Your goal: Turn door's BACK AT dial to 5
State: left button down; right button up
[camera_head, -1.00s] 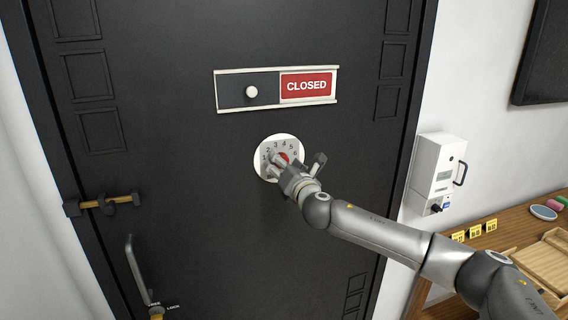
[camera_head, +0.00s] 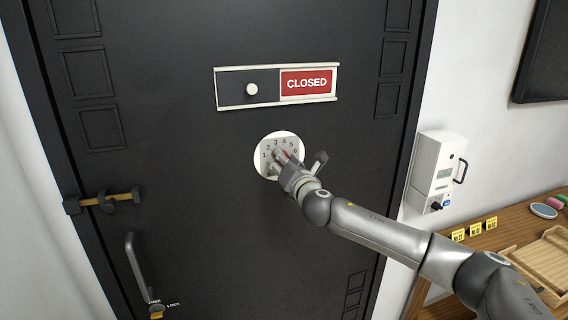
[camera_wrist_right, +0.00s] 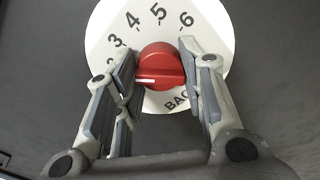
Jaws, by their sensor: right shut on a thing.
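The BACK AT dial is a round white plate (camera_head: 268,146) on the black door (camera_head: 190,190), with numbers around a red knob. The red knob (camera_wrist_right: 161,66) shows in the wrist view between the fingers of my right gripper (camera_wrist_right: 158,65); 4, 5 and 6 are readable above it. A white mark on the knob points left, below the 3; the left finger hides what lies beyond it. My right gripper is shut on the knob, and it also shows in the head view (camera_head: 283,160). My left gripper is out of view.
A CLOSED slide sign (camera_head: 307,83) is above the dial. A brass bolt (camera_head: 104,200) and a door handle (camera_head: 135,268) are at the left. A white wall box (camera_head: 436,165) and a wooden counter (camera_head: 500,240) with a tray stand at the right.

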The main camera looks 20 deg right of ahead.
jog(key=shift+f+m+b, duration=0.1)
jog(key=shift+m+b, duration=1.4)
jog(key=shift+m, duration=6.9)
jog(key=o, duration=1)
jog(key=shift+s, duration=0.15)
